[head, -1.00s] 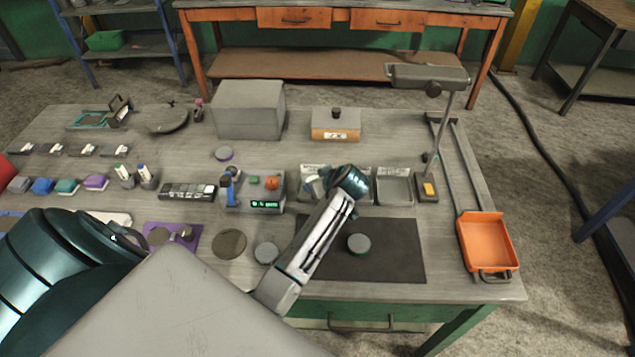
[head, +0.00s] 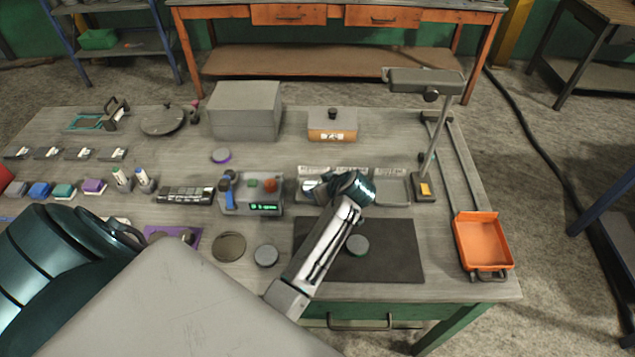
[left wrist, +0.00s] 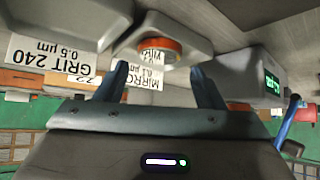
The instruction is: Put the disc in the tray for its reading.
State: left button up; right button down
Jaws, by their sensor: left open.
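Three shallow grey trays stand in a row with white labels behind them; the right tray (head: 393,190) looks empty, and my left arm covers much of the others. My left gripper (head: 314,190) is over the leftmost tray. In the left wrist view its fingers (left wrist: 160,86) are apart with nothing clamped. Just beyond them an orange-rimmed disc (left wrist: 160,45) lies in a grey tray (left wrist: 195,40) by a partly hidden "MIRROR" label (left wrist: 145,80). My right gripper is not seen.
The meter box (head: 264,195) with a green display stands left of the trays. A lamp stand (head: 441,150) rises on their right. An orange bin (head: 482,240) sits at the right edge. A large grey box (head: 245,110) stands behind. The dark mat (head: 395,260) is mostly clear.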

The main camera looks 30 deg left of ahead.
pick_arm(q)
jog(key=p+v, duration=0.4)
jog(key=v, duration=0.4)
jog(key=shift+f, duration=0.1)
